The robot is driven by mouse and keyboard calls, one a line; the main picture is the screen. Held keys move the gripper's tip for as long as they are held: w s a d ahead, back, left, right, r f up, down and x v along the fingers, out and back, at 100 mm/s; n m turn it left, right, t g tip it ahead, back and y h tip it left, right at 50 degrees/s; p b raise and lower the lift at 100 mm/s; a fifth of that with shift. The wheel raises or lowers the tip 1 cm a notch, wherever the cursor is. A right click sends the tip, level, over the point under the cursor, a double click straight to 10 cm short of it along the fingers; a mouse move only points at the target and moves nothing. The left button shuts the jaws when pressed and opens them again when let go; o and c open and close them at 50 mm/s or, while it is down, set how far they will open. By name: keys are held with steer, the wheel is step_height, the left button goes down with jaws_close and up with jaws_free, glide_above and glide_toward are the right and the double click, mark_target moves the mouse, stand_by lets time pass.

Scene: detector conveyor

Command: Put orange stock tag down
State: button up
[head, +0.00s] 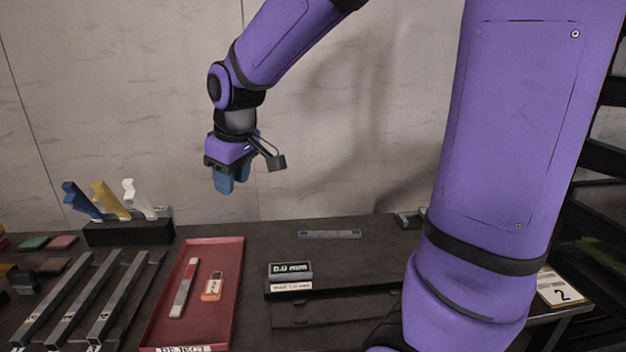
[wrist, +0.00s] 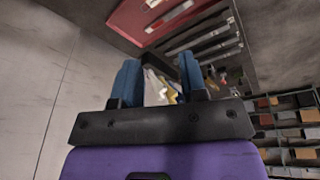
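Nothing holds the tag. My gripper (head: 231,184) hangs well above the bench, behind the tray and near the wall, with its blue fingers pointing down. In the wrist view my gripper (wrist: 160,74) has its two fingers apart, with only background between them. Part of the red tray (wrist: 124,20) shows at the top of that view; I cannot make out the tag clearly there.
Several grey bars (head: 92,300) lie left of the tray. A black stand (head: 128,231) holds blue, yellow and white pieces at the back left. A gauge display reading 0.0 mm (head: 290,270) stands right of the tray. A card marked 2 (head: 560,288) lies at the right.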

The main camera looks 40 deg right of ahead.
steer(key=s+d+r+m+t, duration=0.1)
steer(key=s+r+m, duration=0.1)
steer(key=s, duration=0.8)
steer(key=s+d+r+m+t, duration=0.1)
steer(key=s+r+m, duration=0.1)
steer(key=s, duration=0.8)
steer(key=shift+s+d+r+m, duration=0.15)
steer(key=shift+r+m, duration=0.25)
steer(key=shift+r, duration=0.35)
